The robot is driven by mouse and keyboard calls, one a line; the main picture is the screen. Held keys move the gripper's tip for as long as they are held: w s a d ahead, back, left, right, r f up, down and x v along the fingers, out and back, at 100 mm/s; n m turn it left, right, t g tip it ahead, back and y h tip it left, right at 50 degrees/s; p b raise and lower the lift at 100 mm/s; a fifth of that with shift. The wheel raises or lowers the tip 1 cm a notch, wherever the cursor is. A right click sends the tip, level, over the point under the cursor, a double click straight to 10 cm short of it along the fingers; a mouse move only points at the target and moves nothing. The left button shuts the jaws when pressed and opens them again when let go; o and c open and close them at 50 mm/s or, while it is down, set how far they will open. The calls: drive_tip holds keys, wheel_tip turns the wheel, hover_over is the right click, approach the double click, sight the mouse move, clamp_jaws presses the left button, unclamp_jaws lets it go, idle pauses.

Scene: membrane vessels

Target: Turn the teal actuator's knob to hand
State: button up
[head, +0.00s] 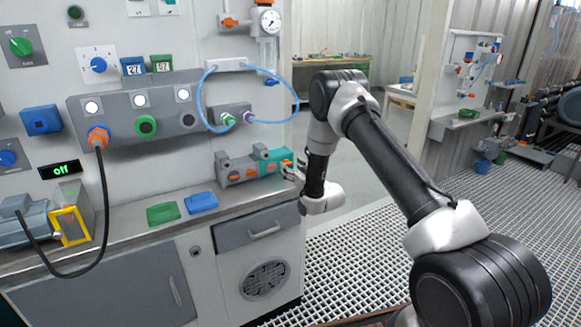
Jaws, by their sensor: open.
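The teal actuator (277,155) is the right-hand part of a grey and teal unit on the counter, against the panel. Small orange parts show on its front; I cannot tell at this size which is the knob or how it is set. My gripper (291,174) is at the right end of the teal actuator, close to its front. It is small and seen from the side, with its fingers open. I see nothing held in it. Whether the fingertips touch the actuator is not clear.
The grey part (235,170) of the unit stands left of the teal one. A green block (163,213) and a blue block (202,202) lie on the counter (130,236). A blue hose (205,100) loops above. Grated floor (350,270) lies open to the right.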

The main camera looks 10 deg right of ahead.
drive_tip(key=shift+x, duration=1.05)
drive_tip(key=c, duration=1)
drive_tip(key=shift+n, duration=2.2)
drive_tip(key=o, duration=1)
drive_tip(key=shift+s, duration=0.1)
drive_tip(key=v, duration=1.2)
